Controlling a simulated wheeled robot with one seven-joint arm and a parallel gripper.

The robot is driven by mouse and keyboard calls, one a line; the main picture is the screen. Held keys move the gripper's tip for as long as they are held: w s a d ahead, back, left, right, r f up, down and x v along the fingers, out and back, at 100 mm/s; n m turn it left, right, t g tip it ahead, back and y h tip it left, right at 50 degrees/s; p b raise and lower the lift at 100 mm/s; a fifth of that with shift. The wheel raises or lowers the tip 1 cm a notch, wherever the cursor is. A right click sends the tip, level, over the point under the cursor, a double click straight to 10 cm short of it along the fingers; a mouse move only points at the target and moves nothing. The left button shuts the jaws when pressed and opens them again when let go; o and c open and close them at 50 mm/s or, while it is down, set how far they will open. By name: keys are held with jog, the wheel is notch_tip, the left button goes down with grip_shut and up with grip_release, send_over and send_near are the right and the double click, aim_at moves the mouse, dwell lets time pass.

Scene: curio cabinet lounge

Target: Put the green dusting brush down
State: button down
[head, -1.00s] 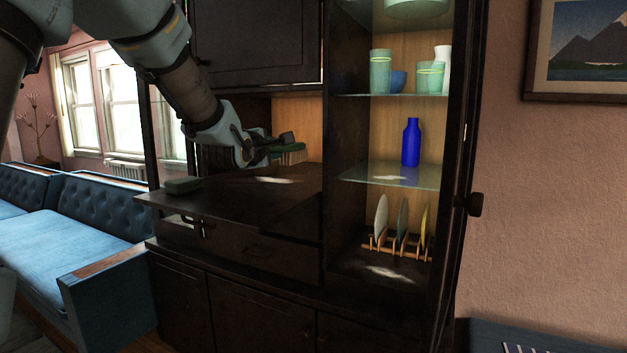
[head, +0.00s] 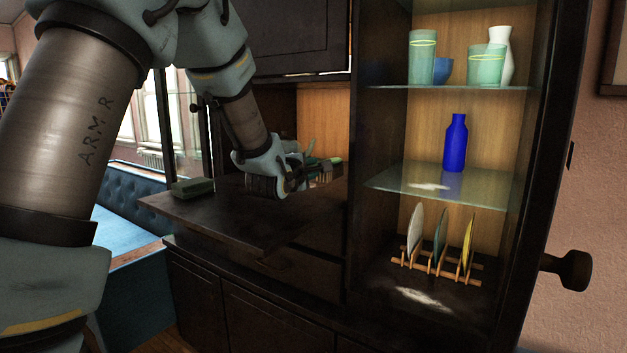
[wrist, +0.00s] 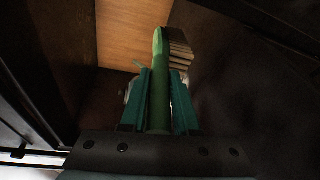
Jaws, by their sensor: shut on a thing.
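The green dusting brush (head: 326,166) is in my gripper (head: 306,172), just above the dark fold-down desk surface (head: 235,208) of the cabinet. In the wrist view the brush's green handle (wrist: 158,85) runs lengthwise between the two teal fingers (wrist: 159,98), which are shut on it. Its pale bristles (wrist: 181,50) show at the far end. Part of the brush is hidden behind my gripper in the head view. I cannot tell whether the bristles touch the desk surface.
A green block-like object (head: 193,187) lies at the desk's left edge. To the right, the open compartment has glass shelves with green cups (head: 421,57), a blue bottle (head: 456,143) and a plate rack (head: 440,268). The middle of the desk is clear.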

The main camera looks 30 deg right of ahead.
aim_at(319, 179)
jog(key=shift+f+p, duration=0.3)
jog(key=shift+f, duration=1.4)
jog(key=shift+f, duration=0.1)
jog(key=shift+f, duration=0.1)
jog(key=c, duration=0.7)
grip_release()
jog(key=shift+o, duration=0.2)
